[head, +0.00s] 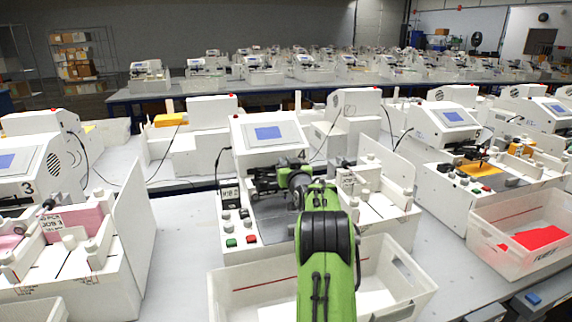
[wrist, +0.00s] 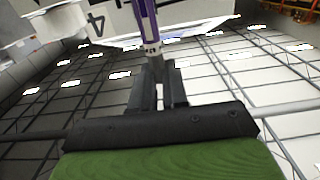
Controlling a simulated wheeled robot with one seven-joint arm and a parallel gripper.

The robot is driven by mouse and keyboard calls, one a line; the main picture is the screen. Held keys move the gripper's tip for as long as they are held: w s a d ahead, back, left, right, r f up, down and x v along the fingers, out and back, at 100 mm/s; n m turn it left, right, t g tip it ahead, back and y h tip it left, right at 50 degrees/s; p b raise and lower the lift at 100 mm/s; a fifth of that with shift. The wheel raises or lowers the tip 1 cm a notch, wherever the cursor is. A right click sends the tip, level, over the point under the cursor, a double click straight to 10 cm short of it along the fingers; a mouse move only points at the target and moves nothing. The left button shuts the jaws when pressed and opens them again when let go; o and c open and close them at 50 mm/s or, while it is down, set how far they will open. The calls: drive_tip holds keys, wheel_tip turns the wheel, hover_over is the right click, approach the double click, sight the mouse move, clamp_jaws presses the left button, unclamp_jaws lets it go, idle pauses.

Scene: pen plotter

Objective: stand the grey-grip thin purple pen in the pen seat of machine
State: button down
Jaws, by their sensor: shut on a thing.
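In the wrist view my gripper (wrist: 158,72) is shut on a thin purple pen (wrist: 146,20). The pen extends from the fingertips to the top edge of the picture, with a pale band and dark marks near the jaws. Its far end is out of frame. In the head view my green arm reaches over the middle white machine (head: 268,134), marked 4, and its end is by the dark carriage. The arm hides the pen and the pen seat there, so I cannot tell whether the pen touches the seat. Part of the machine (wrist: 95,20) shows behind the pen in the wrist view.
A similar bin (head: 485,235) with red sheets is at the right. Machine 3 (head: 125,240) stands at the left and another machine (head: 440,135) at the right. Bare table shows between them.

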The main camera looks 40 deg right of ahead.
drive_tip(key=shift+f+b, duration=0.7)
drive_tip(key=shift+f, duration=0.1)
drive_tip(key=c, duration=1.1)
unclamp_jaws()
drive_tip(key=shift+o, duration=0.2)
drive_tip(key=b+v, duration=0.3)
drive_tip(key=v, duration=1.2)
drive_tip(key=shift+s+a, duration=0.15)
drive_tip(key=shift+s, duration=0.2)
drive_tip(key=shift+r, duration=0.1)
